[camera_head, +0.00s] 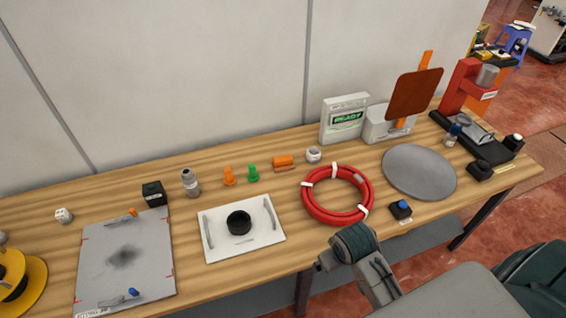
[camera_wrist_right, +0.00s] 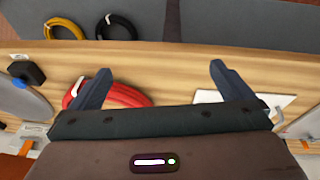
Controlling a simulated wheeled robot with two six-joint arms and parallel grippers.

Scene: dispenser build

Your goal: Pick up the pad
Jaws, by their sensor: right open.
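Two flat pieces could be the pad, and I cannot tell which. One is a white square plate (camera_head: 212,246) with a black round piece (camera_head: 239,222) on it, left of the red ring (camera_head: 311,207). The other is a grey mat (camera_head: 150,262) with a dark smudge at the table's left. My right gripper (camera_wrist_right: 161,72) is open and empty. In the right wrist view the red ring (camera_wrist_right: 125,95) lies beyond its left finger and the white plate (camera_wrist_right: 283,99) beyond its right finger, partly hidden. My left gripper is not in view.
A grey disc (camera_head: 419,171), a white box (camera_head: 344,118) and a red press (camera_head: 462,85) are at right. A yellow spool (camera_head: 35,280) sits at the left edge.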

